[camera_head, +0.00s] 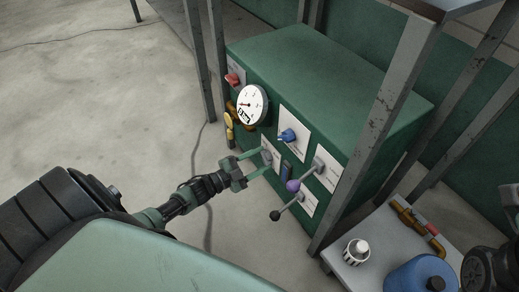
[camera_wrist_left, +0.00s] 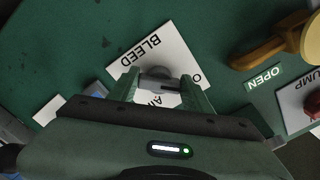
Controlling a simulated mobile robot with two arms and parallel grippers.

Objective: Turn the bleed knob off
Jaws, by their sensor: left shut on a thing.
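The bleed knob (camera_wrist_left: 157,80) is a small grey knob on a white plate (camera_wrist_left: 170,50) lettered BLEED, on the green panel. In the left wrist view it sits between the two green fingers of my left gripper (camera_wrist_left: 158,88), which is shut on it. The plate's smaller lettering is partly hidden by the fingers. In the head view my left gripper (camera_head: 255,166) reaches in from the left to the panel front, low down below the gauge. My right gripper is not seen.
Close around are a blue knob (camera_head: 288,135), a purple-knobbed lever (camera_head: 293,185), a black-knobbed lever (camera_head: 275,215), a round gauge (camera_head: 252,105) and a red knob (camera_head: 233,79). A grey frame post (camera_head: 378,125) stands right of the panel. Open floor (camera_head: 100,100) lies left.

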